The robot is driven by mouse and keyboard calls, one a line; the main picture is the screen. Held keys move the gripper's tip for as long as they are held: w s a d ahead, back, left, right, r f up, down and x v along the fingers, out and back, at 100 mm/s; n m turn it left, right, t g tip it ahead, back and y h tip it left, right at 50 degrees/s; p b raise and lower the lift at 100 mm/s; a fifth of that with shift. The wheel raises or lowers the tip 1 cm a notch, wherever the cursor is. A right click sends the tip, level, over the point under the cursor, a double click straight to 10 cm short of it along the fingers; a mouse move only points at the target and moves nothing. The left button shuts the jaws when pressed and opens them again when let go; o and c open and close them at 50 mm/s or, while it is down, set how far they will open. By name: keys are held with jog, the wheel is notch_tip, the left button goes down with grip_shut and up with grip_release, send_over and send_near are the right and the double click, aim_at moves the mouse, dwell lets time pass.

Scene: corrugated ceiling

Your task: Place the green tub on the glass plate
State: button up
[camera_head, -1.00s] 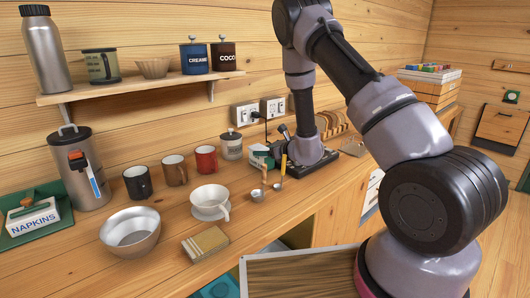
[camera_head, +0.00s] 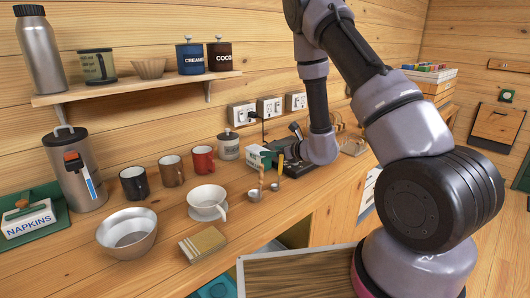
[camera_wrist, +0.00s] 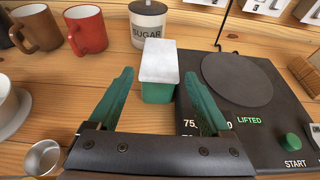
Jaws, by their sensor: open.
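The green tub (camera_wrist: 157,91) has a pale, whitish top and stands upright on the wooden counter. It also shows in the head view (camera_head: 259,158), partly covered by my arm's end. My gripper (camera_wrist: 158,74) is open, with one green finger on each side of the tub in the wrist view. I cannot tell whether the fingers reach around the tub; no contact shows. A dark round plate (camera_wrist: 237,78), likely the glass plate, lies bare on a black device to the right of the tub. The device shows the word "LIFTED" and a green START knob.
A sugar jar (camera_wrist: 148,22) stands close behind the tub. A red mug (camera_wrist: 86,31) and a brown mug (camera_wrist: 36,28) stand to the left. A small metal cup (camera_wrist: 43,159) is near the left finger. Power sockets (camera_head: 269,106) with a cord are on the wall.

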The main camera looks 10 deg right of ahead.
jog(key=s+a+r+n+g+y, duration=0.35)
jog(key=s+r+n, duration=0.35)
jog(key=s+r, duration=0.3)
jog(key=s+a+r+n+g+y, duration=0.2)
jog(key=s+r+n+g, duration=0.35)
jog(key=s+r, duration=0.55)
jog(key=s+d+r+n+t+h, duration=0.1)
jog(key=s+d+r+n+h, duration=0.6)
jog(key=s+d+n+h, duration=0.1)
jog(key=shift+s+d+r+n, duration=0.35)
jog(key=shift+d+n, duration=0.45)
jog(key=shift+n, duration=0.45)
jog(key=shift+o, duration=1.2)
jog(key=s+d+r+n+t+h, duration=0.1)
jog(key=d+r+n+t+h, duration=0.1)
jog(key=d, duration=0.3)
jog(key=shift+s+r+t+h, duration=0.35)
jog(key=shift+r+t+h, duration=0.25)
jog(key=shift+r, duration=0.1)
jog(key=shift+o, duration=0.2)
jog(key=shift+d+r, duration=0.15)
jog(key=shift+d, duration=0.15)
